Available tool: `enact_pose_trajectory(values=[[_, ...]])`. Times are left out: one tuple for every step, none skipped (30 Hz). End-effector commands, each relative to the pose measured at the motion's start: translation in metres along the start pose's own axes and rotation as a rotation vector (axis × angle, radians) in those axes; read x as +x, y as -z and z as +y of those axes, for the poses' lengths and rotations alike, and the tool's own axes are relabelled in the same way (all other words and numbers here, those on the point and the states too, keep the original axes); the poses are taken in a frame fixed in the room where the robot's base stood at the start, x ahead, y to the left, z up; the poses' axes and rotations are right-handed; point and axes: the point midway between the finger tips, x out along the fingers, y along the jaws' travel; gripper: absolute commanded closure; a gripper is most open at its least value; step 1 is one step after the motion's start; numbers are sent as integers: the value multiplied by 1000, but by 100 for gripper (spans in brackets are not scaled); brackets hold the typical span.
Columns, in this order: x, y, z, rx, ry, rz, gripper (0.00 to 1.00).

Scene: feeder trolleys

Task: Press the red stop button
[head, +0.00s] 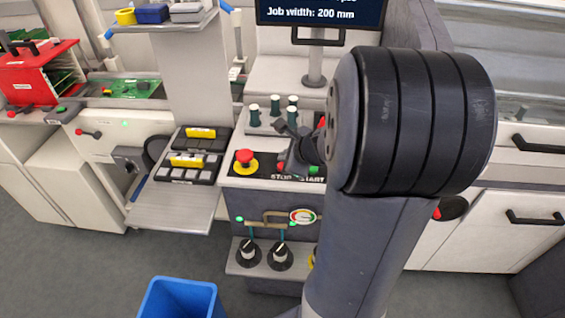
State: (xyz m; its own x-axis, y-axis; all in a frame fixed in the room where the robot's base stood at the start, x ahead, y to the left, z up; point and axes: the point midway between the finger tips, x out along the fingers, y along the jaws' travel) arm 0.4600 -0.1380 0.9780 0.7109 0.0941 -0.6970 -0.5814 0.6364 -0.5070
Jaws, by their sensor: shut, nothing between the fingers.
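The small red stop button (281,168) sits on the dark panel strip above the white STOP lettering and is partly hidden by my gripper. A green button (314,170) sits to its right above START. A larger red mushroom button (245,158) on a yellow base stands to the left on the same console. My gripper (287,160) is shut and empty, over the panel close to the red stop button. I cannot tell whether it touches the button. My arm hides the right side of the console.
Green-handled pegs (273,106) stand behind the panel, below a monitor (320,12). A tray with yellow-topped dark blocks (187,163) lies to the left. A blue bin (181,284) stands on the floor.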

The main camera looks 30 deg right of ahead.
Motion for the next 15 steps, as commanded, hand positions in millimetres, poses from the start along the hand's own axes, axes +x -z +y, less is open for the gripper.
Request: enact_pose_trajectory(values=[[0, 0, 0, 0, 0, 0, 100], [0, 0, 0, 0, 0, 0, 100], [0, 0, 0, 0, 0, 0, 100], [0, 0, 0, 0, 0, 0, 100], [0, 0, 0, 0, 0, 0, 100], [0, 0, 0, 0, 0, 0, 100], [0, 0, 0, 0, 0, 0, 100], [-1, -1, -1, 0, 1, 0, 100], [-3, -2, -2, 0, 1, 0, 100], [-5, -4, -4, 0, 1, 0, 100], [-7, -5, -5, -1, 1, 0, 100], [-9, -7, -7, -1, 1, -1, 100], [-12, -9, -9, -1, 1, -1, 100], [-14, -10, -10, -1, 1, -1, 100], [-17, -13, -13, -1, 1, -1, 100]])
